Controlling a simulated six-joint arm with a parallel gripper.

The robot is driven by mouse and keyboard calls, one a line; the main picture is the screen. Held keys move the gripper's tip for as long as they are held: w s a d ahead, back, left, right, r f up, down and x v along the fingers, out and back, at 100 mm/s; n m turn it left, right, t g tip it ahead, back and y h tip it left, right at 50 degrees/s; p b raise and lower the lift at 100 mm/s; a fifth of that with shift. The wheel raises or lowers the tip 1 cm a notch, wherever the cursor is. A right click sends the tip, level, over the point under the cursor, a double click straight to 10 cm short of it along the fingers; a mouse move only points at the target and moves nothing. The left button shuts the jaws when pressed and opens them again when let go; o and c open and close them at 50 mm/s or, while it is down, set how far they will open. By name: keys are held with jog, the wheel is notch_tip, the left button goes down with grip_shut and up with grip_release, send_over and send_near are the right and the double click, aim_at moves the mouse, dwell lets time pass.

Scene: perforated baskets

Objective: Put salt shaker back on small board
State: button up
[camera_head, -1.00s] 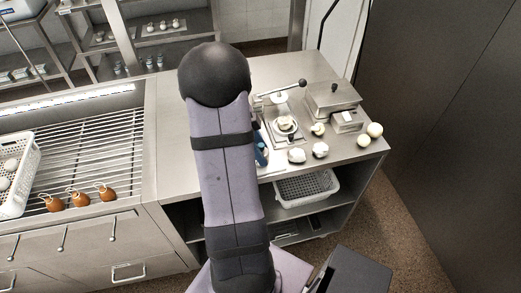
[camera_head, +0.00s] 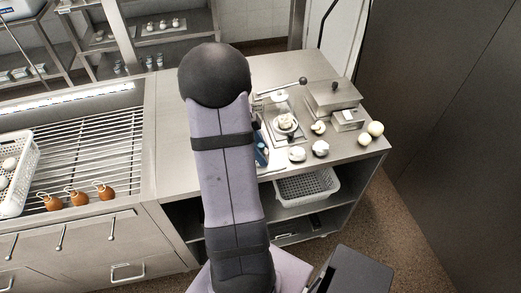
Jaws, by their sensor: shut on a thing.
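My own arm stands in the middle of the view and covers part of the steel counter. My gripper is hidden behind it, so I cannot see its jaws or what is between them. A small blue thing (camera_head: 261,152) and some dark parts show at the arm's right edge; I cannot tell what they are. I cannot make out the salt shaker. A small pale board or tray lies just right of the arm, partly covered; I cannot tell whether it is the small board. A clear container with a pale thing (camera_head: 285,121) stands near it.
On the counter (camera_head: 176,150) are a lidded steel box (camera_head: 332,97), a black-knobbed lever (camera_head: 302,80) and several round whitish things (camera_head: 320,148). A white perforated basket (camera_head: 307,188) sits on the shelf below. At left are a rack and another white basket (camera_head: 30,165).

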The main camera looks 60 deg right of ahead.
jog(key=shift+f, duration=0.15)
jog(key=o, duration=1.2)
jog(key=shift+r+p, duration=2.25)
jog(key=shift+r, duration=1.8)
